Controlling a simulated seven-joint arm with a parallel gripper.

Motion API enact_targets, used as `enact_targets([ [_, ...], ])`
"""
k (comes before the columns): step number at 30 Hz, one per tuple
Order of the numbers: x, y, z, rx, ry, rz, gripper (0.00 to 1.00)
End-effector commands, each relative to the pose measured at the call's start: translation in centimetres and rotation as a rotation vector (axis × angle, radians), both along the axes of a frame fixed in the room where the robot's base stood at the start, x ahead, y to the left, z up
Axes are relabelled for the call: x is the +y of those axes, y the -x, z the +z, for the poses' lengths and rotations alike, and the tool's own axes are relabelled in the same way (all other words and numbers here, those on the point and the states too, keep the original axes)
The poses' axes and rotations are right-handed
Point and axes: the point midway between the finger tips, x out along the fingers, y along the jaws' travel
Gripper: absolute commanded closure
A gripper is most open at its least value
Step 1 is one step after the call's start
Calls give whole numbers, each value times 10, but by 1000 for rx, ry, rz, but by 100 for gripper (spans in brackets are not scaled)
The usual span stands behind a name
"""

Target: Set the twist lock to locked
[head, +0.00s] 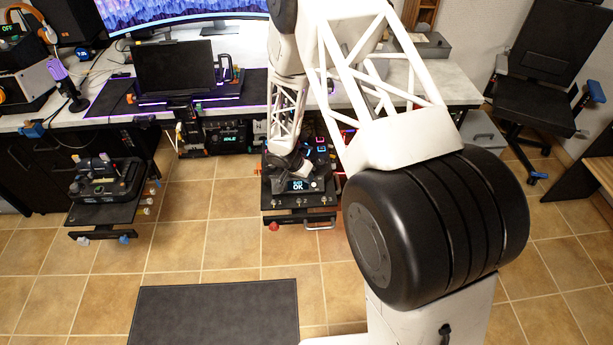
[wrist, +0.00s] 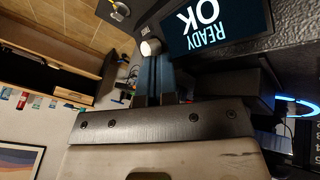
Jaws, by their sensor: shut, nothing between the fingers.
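My gripper (wrist: 156,78) is shut and empty in the wrist view, its dark fingers reaching towards a control panel. A pale, round-ended knob (wrist: 150,47) shows at or just beyond the fingertips; I cannot tell whether they touch it, or whether it is the twist lock. Beside it is the panel's screen (wrist: 218,22), reading "READY OK" upside down. In the head view the control panel (head: 299,200) stands below the desk, with my wrist over its left part. The fingertips and the knob are hidden there. I cannot make out the lock's setting.
A red knob (head: 273,226) and a metal bar handle (head: 320,227) are at the panel's front edge. A second control panel (head: 103,190) stands to the left. The desk (head: 455,88) is behind. A dark mat (head: 215,312) lies on open tiled floor in front.

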Motion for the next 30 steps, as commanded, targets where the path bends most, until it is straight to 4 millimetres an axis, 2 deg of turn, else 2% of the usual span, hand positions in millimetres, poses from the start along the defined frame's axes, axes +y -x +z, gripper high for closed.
enact_targets([
  [8, -2, 0, 0, 0, 0, -1, 100],
  [18, -29, 0, 0, 0, -1, -1, 100],
  [30, -30, 1, 0, 1, -1, 0, 100],
])
